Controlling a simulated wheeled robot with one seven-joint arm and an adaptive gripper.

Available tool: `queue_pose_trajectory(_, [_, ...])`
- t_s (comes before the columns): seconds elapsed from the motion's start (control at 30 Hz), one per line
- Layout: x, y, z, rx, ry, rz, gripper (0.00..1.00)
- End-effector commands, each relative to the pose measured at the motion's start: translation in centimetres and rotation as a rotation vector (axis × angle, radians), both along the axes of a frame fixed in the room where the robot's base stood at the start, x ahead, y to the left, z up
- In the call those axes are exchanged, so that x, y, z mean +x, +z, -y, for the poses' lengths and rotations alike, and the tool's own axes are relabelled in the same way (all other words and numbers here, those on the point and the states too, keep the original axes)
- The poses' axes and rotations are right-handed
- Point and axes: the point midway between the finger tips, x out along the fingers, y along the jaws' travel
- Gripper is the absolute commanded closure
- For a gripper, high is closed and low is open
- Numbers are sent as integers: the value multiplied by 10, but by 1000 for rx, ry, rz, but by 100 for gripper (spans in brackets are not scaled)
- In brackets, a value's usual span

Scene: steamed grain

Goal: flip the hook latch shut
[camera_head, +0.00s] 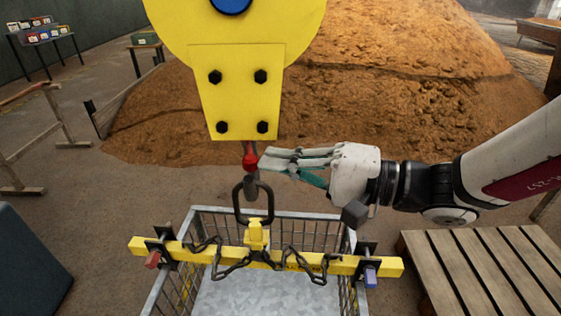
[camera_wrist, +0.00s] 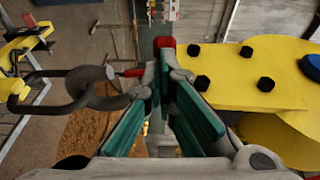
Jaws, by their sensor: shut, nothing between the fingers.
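A grey hook (camera_head: 250,188) hangs under the yellow hoist block (camera_head: 245,92). Red parts (camera_head: 249,158) sit at its top; in the wrist view a thin red piece (camera_wrist: 131,72) shows beside the hook's end (camera_wrist: 108,73). I cannot tell clearly whether the latch is closed. The dark ring (camera_head: 238,202) of the yellow lifting beam (camera_head: 205,254) is at the hook and appears to loop it. My gripper (camera_head: 266,160) is just right of the red parts, pointing left, shut and empty. Its green-padded fingers (camera_wrist: 164,72) partly hide the hook in the wrist view.
The beam with black chains lies across a wire-mesh cage (camera_head: 290,214) below. A slatted wooden pallet (camera_head: 480,270) is at lower right. A big brown grain heap (camera_head: 400,80) fills the back. The hoist block is close above my gripper.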

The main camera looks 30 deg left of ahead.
Motion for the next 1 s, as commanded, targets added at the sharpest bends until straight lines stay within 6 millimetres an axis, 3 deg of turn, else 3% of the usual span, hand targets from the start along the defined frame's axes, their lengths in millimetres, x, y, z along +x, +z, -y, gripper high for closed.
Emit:
queue_pose_trajectory(0.47, [3,0,1,0,0,1,100])
queue_pose_trajectory(0.73, [36,-1,14,1,3,2,100])
queue_pose_trajectory(1.0, [38,1,74,0,1,-2,100])
